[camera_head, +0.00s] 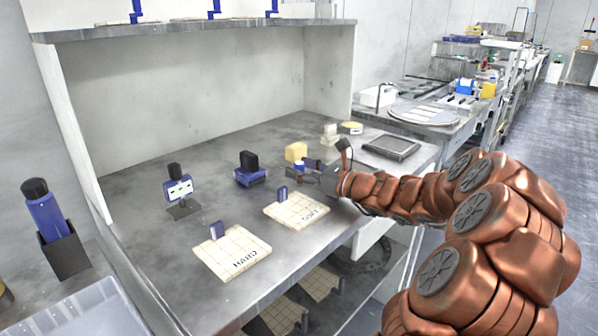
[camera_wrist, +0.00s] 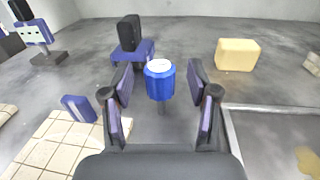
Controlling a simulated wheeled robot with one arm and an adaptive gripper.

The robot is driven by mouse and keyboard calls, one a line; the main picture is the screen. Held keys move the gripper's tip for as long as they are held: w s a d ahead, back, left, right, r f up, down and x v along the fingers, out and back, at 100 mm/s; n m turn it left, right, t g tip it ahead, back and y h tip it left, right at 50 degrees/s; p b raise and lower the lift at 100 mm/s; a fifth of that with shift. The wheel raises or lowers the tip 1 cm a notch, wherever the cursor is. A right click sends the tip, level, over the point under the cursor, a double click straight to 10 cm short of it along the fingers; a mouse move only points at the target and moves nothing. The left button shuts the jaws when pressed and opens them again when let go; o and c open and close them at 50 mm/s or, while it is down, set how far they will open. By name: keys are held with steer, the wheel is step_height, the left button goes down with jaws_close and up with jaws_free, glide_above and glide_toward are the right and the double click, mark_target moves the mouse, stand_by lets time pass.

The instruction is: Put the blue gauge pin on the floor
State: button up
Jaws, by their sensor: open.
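The blue gauge pin (camera_wrist: 160,82) has a blue body and a white top, with a thin stem below. It stands upright on the grey bench. In the head view the pin (camera_head: 299,165) is small and partly covered by my gripper. My gripper (camera_wrist: 160,88) is open, with one dark finger on each side of the pin in the wrist view. I see gaps between the fingers and the pin. In the head view my gripper (camera_head: 312,167) reaches in low over the bench from the right. The grey floor (camera_head: 560,190) shows at the right.
Tiled platens marked HARD (camera_head: 232,252) and SOFT (camera_head: 297,210), each with a blue block, lie near the front edge. A blue device with a black top (camera_head: 250,170), a yellow block (camera_head: 296,152) and a display stand (camera_head: 180,188) are close by. A dark tray (camera_head: 391,147) lies right.

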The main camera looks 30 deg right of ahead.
steer(key=shift+w, duration=0.3)
jaws_close()
stand_by(0.4)
